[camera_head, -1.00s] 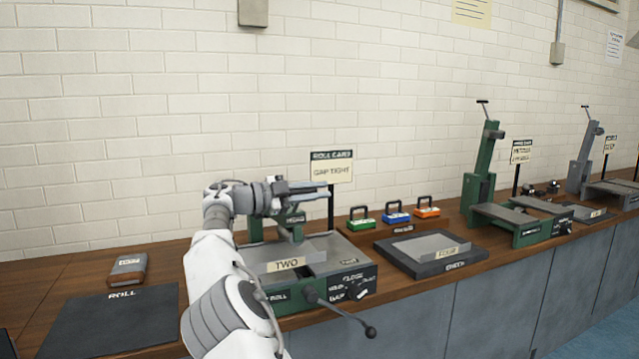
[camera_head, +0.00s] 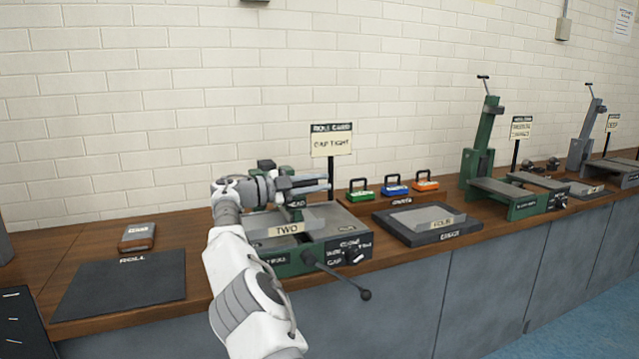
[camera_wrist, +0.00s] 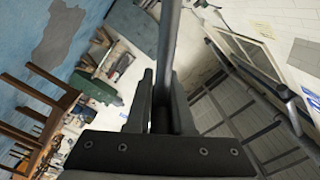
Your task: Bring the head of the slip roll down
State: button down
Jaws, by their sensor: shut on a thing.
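The slip roll (camera_head: 318,258) is the green machine on the bench, with a grey bed and a blank labelled TWO (camera_head: 285,230). Its head (camera_head: 297,204), marked HEAD, sits low above the blank, partly hidden behind my arm. I cannot tell whether it touches the blank. My gripper (camera_head: 322,184) is at the head, above the bed. In the wrist view, its dark fingers (camera_wrist: 160,110) are shut on a grey rod (camera_wrist: 168,50). The rod's join to the head is hidden.
A long lever (camera_head: 340,272) with a ball end juts from the slip roll's front. A card sign (camera_head: 332,142) reading GAP TIGHT stands behind. Coloured padlock-shaped blocks (camera_head: 395,190) and a tray (camera_head: 405,238) are to the right, a dark mat (camera_head: 120,285) to the left.

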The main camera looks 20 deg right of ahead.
jog(key=shift+s+f, duration=0.15)
jog(key=shift+f, duration=0.75)
jog(key=c, duration=0.8)
grip_release()
jog(key=shift+a, duration=0.1)
jog(key=shift+r, duration=0.15)
jog(key=shift+r, duration=0.25)
